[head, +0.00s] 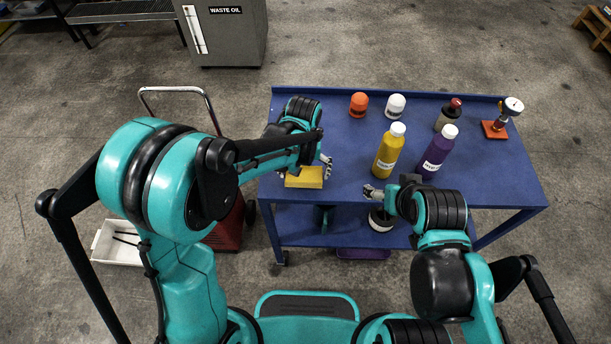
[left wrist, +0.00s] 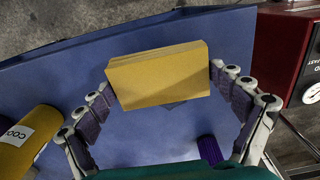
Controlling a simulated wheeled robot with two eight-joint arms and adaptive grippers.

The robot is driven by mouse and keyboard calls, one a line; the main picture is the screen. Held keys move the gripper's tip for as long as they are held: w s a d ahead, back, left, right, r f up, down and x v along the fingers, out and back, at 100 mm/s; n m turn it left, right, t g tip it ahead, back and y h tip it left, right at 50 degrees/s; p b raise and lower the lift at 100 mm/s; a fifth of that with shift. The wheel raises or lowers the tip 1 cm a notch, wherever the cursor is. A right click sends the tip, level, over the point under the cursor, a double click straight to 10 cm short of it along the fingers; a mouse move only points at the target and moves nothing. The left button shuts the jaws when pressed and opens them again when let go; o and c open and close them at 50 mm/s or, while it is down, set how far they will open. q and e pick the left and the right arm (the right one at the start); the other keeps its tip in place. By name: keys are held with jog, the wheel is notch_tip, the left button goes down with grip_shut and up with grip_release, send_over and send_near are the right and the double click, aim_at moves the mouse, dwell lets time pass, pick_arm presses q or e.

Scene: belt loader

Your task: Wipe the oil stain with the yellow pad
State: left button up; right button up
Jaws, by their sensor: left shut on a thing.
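The yellow pad (head: 304,178) is a flat block at the left end of the blue table (head: 480,190). My left gripper (head: 306,170) is shut on it. In the left wrist view the pad (left wrist: 158,78) sits between the two fingertips, with the blue tabletop (left wrist: 90,55) around it. I cannot tell whether the pad touches the top. A small darker patch (left wrist: 174,104) shows just beside the pad's lower edge; I cannot tell whether it is stain or shadow. My right gripper (head: 374,192) is at the table's front edge, and its opening is unclear.
A yellow bottle (head: 388,155) and a purple bottle (head: 436,155) stand right of the pad. An orange item (head: 358,105), a white item (head: 395,106), a red-capped bottle (head: 447,118) and a gauge (head: 513,105) stand along the back. A red cart (head: 230,232) is at the left.

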aim_at(304, 174)
pick_arm(q)
jog(key=shift+s+r+p, duration=0.15)
jog(key=shift+r+p, duration=1.3)
jog(key=shift+r, duration=0.95)
pick_arm(e)
jog(key=r, duration=0.2)
jog(key=s+r, duration=0.1)
jog(key=shift+s+d+r, duration=0.1)
jog(key=shift+d+r, duration=0.05)
jog(key=shift+d, duration=0.25)
pick_arm(q)
jog(key=shift+f, duration=0.1)
